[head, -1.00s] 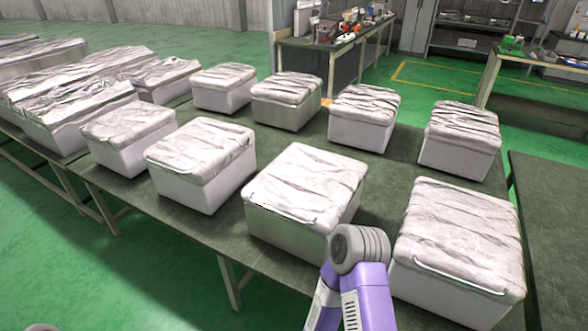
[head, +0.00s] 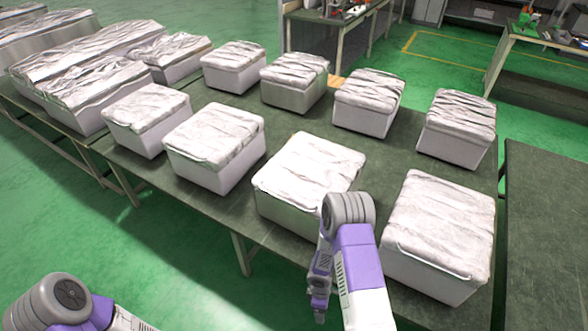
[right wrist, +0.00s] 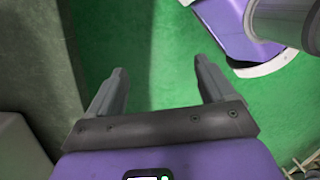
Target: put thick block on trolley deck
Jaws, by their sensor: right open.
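Several white box-shaped blocks with crinkled, foil-like tops stand on a dark green table (head: 215,205). The nearest are a block at front right (head: 435,235) and one at front centre (head: 305,175), partly behind my right arm. I cannot tell which one is the thick block. No trolley deck can be made out. My right gripper (right wrist: 161,72) is open and empty in the right wrist view, with green floor between and beyond its fingers.
A long table at left holds more foil-topped blocks (head: 85,90). A bare dark table (head: 545,230) stands at right. Workbenches with tools (head: 545,40) are at the back. Green floor (head: 170,260) is open in front of the table.

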